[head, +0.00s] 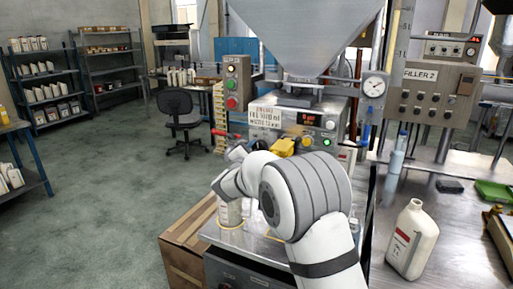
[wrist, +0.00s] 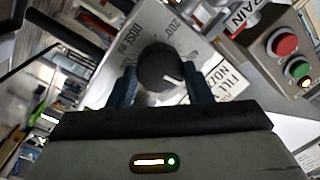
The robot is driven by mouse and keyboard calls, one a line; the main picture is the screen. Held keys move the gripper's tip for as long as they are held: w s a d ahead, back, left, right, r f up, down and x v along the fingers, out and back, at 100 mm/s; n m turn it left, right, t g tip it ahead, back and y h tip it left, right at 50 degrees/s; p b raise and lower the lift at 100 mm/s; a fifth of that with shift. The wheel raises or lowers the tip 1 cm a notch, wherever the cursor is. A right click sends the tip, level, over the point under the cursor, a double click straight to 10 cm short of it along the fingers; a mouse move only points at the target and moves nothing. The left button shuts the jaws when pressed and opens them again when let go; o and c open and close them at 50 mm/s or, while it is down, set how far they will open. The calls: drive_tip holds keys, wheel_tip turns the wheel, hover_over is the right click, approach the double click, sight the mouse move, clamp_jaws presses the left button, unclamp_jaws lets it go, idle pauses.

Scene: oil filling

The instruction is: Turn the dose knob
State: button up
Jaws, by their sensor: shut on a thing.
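The dose knob (wrist: 160,68) is round and black, with a white pointer line toward its lower right in the wrist view. It sits on a pale metal panel (wrist: 148,25) lettered "DOSE" with a 200 mark beside it. My gripper (wrist: 161,82) is around the knob, one blue finger on each side, shut on it. In the head view my white and grey arm reaches to the filling machine (head: 345,105) and hides the fingertips. I cannot tell the knob apart there.
Red (wrist: 284,42) and green (wrist: 299,68) buttons are on a box beside the panel. A white bottle (head: 230,214) stands below the machine, by my arm. Another white bottle (head: 412,240) is on the right-hand bench. Open floor lies to the left.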

drive_tip(key=shift+r+n+p, duration=0.1)
drive_tip(key=shift+n+p, duration=0.25)
drive_tip(key=shift+n, duration=0.35)
drive_tip(key=o, duration=1)
drive_tip(key=b+v, duration=0.1)
drive_tip(key=v, duration=0.6)
drive_tip(key=shift+s+a, duration=0.1)
drive_tip(key=shift+s, duration=0.25)
